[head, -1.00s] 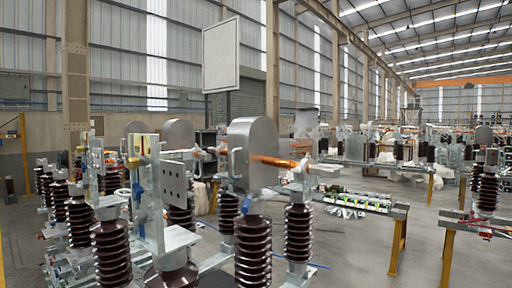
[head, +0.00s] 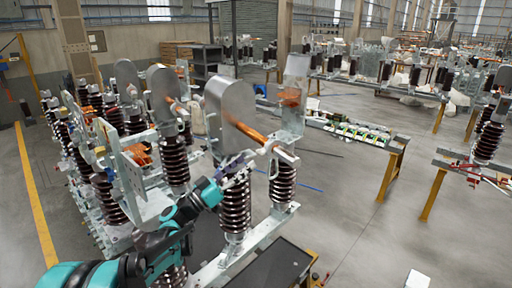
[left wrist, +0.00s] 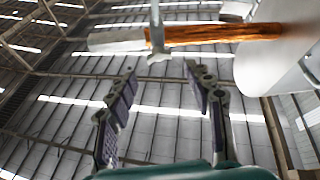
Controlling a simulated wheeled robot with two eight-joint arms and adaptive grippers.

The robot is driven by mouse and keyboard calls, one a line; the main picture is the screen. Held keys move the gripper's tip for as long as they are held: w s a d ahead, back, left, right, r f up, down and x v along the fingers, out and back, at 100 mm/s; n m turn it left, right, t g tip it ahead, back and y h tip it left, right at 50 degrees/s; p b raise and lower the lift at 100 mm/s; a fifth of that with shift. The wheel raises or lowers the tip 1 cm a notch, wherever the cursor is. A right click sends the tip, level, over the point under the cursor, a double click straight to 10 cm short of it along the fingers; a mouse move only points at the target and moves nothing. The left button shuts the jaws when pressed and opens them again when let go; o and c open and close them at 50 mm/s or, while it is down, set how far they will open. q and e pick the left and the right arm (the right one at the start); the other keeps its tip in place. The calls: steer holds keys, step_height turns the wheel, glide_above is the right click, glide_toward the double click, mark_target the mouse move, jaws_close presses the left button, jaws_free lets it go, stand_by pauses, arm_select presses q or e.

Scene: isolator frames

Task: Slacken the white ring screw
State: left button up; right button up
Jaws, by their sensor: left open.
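The white ring screw (left wrist: 156,36) shows in the left wrist view as a pale upright piece crossing the end of a copper-coloured rod (left wrist: 215,34). In the head view it is a small pale piece (head: 273,163) by the rod's near end, too small to show its ring clearly. My left gripper (head: 243,166) comes in from the left, close to the screw. In the left wrist view its two purple-grey fingers (left wrist: 160,70) are spread apart with nothing between them. The screw's lower end is just beyond the fingertips, roughly midway between them. My right gripper is not in view.
A rounded grey metal plate (head: 230,110) stands beside the rod. More isolator frames crowd the left. A bench with small parts (head: 355,132) stands at right, with open floor in front.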

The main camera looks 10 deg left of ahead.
mark_target(259, 152)
arm_select(q)
steer(key=p+x, duration=0.1)
steer(key=x, duration=0.4)
steer(key=shift+w+d+r, duration=0.1)
steer(key=shift+w+d, duration=0.05)
steer(key=shift+w, duration=0.15)
steer(key=shift+d, duration=0.2)
steer(key=c, duration=1.1)
